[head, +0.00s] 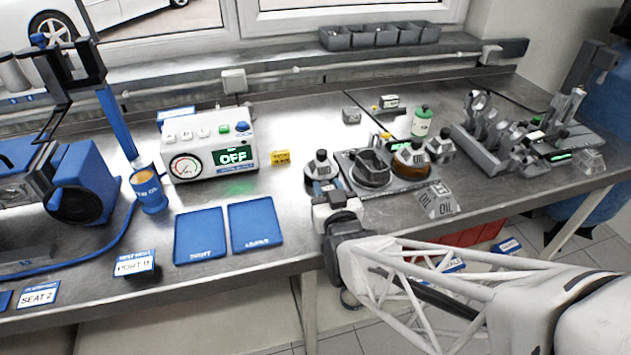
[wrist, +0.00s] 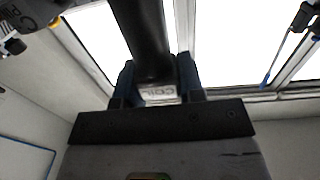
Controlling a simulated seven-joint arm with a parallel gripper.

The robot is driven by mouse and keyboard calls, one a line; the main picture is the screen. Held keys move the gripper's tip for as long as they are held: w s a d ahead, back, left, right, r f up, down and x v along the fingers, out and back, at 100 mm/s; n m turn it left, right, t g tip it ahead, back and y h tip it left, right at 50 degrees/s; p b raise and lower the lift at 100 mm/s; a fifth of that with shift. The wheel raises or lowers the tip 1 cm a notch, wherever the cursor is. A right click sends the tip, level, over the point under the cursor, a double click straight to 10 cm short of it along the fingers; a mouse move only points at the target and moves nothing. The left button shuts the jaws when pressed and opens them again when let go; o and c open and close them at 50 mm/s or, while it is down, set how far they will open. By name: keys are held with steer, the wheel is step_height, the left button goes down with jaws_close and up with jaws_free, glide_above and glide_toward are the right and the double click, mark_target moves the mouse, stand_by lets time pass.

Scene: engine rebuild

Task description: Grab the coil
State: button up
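The coil (wrist: 152,42) is a long dark cylinder with a silver block marked "COIL" at its near end. In the wrist view its labelled block sits between the two blue-dark fingers of my gripper (wrist: 158,78), with a finger against each side. The dark stem runs away from the fingers past the top edge of the view. In the head view my gripper (head: 337,203) is over the front edge of the bench, right of the blue mats. The coil's stem cannot be made out there.
Left of my gripper are two blue mats (head: 228,232) and a gauge box (head: 210,148) reading "OFF". Behind it is a tray (head: 400,187) with several dark-capped parts. A grey part marked "OIL" (head: 438,203) stands to its right. Grey engine parts (head: 490,140) fill the right side.

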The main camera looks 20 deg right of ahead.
steer(key=shift+c, duration=1.4)
steer(key=shift+r, duration=0.1)
steer(key=shift+r, duration=0.7)
step_height(320, 180, up, 2)
steer(key=s+r, duration=0.1)
steer(key=s, duration=1.4)
steer(key=shift+s+r, duration=0.2)
steer(key=shift+r, duration=0.05)
steer(key=shift+s, duration=0.3)
